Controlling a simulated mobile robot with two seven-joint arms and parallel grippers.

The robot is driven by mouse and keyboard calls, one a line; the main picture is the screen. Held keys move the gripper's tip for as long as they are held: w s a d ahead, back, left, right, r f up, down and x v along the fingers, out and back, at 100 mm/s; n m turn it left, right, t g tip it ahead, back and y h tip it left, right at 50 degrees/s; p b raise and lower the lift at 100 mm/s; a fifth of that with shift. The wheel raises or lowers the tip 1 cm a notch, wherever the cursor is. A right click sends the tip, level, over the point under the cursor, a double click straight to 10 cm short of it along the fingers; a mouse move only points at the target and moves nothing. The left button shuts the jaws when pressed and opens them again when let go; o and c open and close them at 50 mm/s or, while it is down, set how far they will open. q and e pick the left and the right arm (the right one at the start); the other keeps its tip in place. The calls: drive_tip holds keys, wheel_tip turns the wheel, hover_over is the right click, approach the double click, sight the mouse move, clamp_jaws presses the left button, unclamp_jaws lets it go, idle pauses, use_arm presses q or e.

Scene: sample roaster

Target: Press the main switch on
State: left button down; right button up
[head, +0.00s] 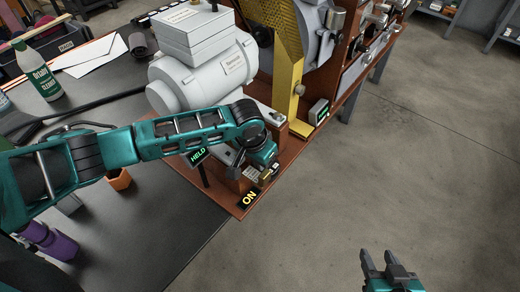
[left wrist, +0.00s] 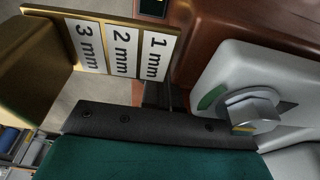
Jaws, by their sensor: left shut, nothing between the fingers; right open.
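My left arm reaches across the bench in the head view, and my left gripper (head: 266,172) is low at the front of the machine base, shut and empty. A black "ON" sign (head: 250,198) with yellow letters is just below it. The arm and gripper cover much of this spot, so I cannot make out the main switch or tell whether the fingers touch it. In the left wrist view a grey housing (left wrist: 225,65) carries a metal knob (left wrist: 252,108) with a green mark, right of the dark gripper body (left wrist: 150,125). My right gripper (head: 387,264) is open and empty over the floor.
A black "HELD" sign (head: 197,157) with green letters stands beside my left arm. A grey motor (head: 205,80) and a yellow guard bracket (head: 290,80) rise behind. A plate marked in mm (left wrist: 125,50) is close to the left gripper.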

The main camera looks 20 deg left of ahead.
use_arm(q)
drive_tip(key=shift+s+a+f+b, duration=0.15)
drive_tip(key=shift+s+f+b, duration=0.2)
drive_tip(key=shift+s+f, duration=0.35)
drive_tip(key=shift+w+d+r+p, duration=0.2)
drive_tip(key=shift+w+r+p, duration=0.1)
drive_tip(key=shift+w+r, duration=0.15)
drive_tip(key=shift+w, duration=0.15)
use_arm(e)
drive_tip(key=shift+s+a+r, duration=0.2)
drive_tip(key=shift+a, duration=0.05)
